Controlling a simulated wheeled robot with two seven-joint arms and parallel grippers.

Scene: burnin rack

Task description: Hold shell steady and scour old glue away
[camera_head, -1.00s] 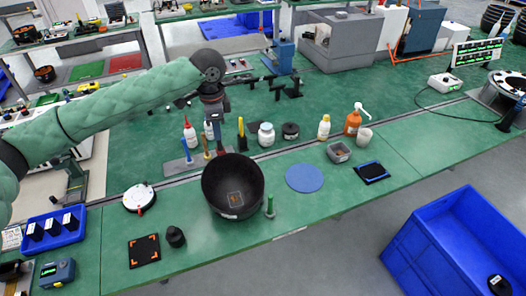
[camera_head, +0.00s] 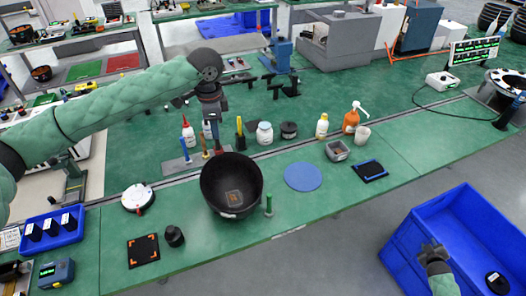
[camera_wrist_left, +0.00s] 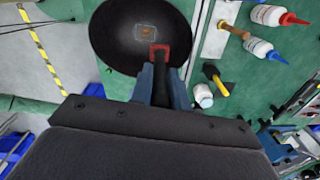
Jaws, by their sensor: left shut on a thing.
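The shell, a round black bowl (camera_head: 252,184), stands on the green bench. A small square patch with orange marks (camera_head: 234,197) shows on its inner floor; I take it for the old glue.
The blue crate (camera_head: 410,245) is off the bench.

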